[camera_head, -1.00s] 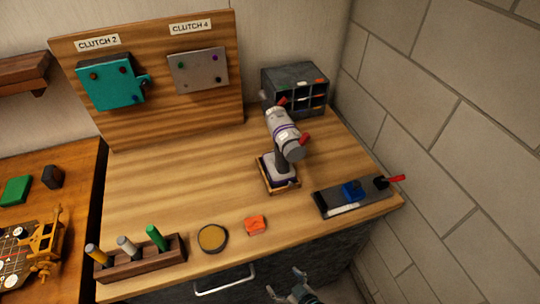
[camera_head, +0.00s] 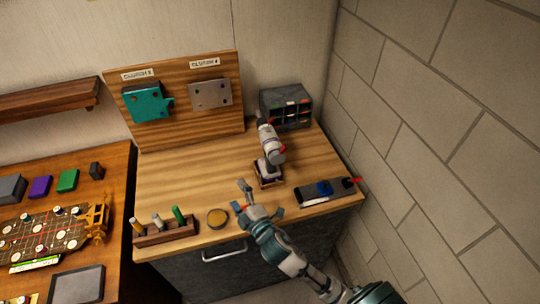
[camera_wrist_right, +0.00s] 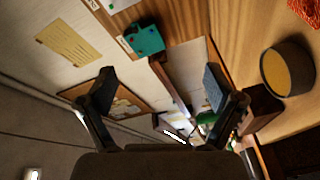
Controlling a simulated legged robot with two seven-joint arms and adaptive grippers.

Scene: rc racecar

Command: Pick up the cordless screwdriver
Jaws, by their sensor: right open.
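The screwdriver does not show in the wrist view. My left gripper is in neither view.
A dish (camera_head: 217,219) and a wooden rack of coloured handles (camera_head: 165,231) stand left of the gripper. A dark tool block (camera_head: 319,195) lies right of the screwdriver, a grey bin unit (camera_head: 287,106) behind it. The bench's middle left is clear. A block wall bounds the right.

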